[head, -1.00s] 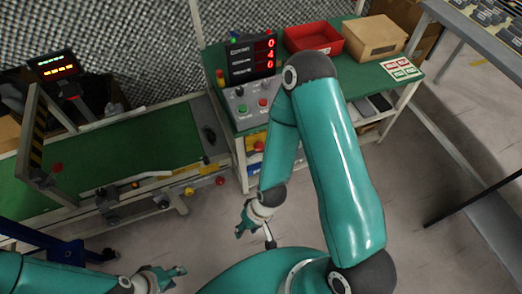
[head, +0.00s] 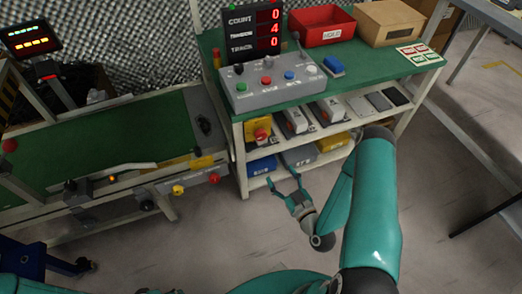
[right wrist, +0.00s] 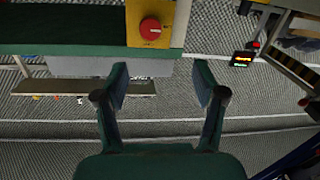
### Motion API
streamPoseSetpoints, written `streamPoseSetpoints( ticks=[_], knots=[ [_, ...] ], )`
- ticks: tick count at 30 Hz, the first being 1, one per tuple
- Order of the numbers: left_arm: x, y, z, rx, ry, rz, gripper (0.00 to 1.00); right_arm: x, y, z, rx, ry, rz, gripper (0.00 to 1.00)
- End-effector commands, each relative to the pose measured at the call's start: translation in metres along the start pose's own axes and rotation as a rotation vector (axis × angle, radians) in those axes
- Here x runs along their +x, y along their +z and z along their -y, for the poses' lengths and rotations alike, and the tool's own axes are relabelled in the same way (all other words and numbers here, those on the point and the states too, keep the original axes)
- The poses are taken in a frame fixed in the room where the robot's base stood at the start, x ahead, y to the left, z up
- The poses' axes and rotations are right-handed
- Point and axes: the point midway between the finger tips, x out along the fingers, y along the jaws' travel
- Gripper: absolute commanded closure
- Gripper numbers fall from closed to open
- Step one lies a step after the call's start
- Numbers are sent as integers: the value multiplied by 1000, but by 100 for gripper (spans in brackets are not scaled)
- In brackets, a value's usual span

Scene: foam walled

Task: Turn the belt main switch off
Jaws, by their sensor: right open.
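The belt main switch, a red rotary knob on a yellow plate (head: 258,131), is on the front of the green workbench, below the grey control box. In the right wrist view the red knob (right wrist: 150,28) shows at the top, slightly left of centre, beyond the fingers. My right gripper (head: 284,181) is open and empty, below and in front of the switch, apart from it. Its two spread fingers also show in the right wrist view (right wrist: 160,76). Only a sliver of what seems my left gripper (head: 150,291) shows at the bottom edge; its fingers are hidden.
The grey control box (head: 272,88) and count display (head: 254,32) stand on the workbench, near a red bin (head: 322,27) and a cardboard box (head: 388,22). Shelves below hold several bins and devices. The green conveyor belt (head: 110,140) lies left. Floor in front is clear.

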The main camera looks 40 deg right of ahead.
Motion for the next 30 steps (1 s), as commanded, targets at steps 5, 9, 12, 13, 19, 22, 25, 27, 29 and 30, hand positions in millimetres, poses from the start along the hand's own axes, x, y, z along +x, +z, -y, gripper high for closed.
streamPoseSetpoints(
  ticks=[5,9,12,13,19,22,25,27,29,30],
  knots=[
    [6,0,2,0,0,-1,60,2,0,-12,-18,48,-45,30],
    [5,0,2,0,0,-1,60,19,-3,-12,-19,46,-48,30],
    [5,0,2,0,0,-1,60,38,-3,-13,-20,45,-49,30],
    [5,0,2,0,0,-1,60,44,-4,-13,-21,46,-49,30],
    [6,0,2,0,0,-1,60,88,-5,-16,-18,48,-48,30],
    [7,0,3,0,0,-1,60,109,-6,-16,-17,47,-48,30],
    [8,0,3,0,0,-1,60,128,-6,-17,-17,47,-46,30],
    [9,0,3,0,0,-1,60,139,-7,-18,-15,48,-45,30],
    [10,0,3,0,0,0,60,147,-6,-18,-16,48,-44,30],
    [10,0,4,0,0,0,60,151,-6,-18,-16,48,-43,30]
  ],
)
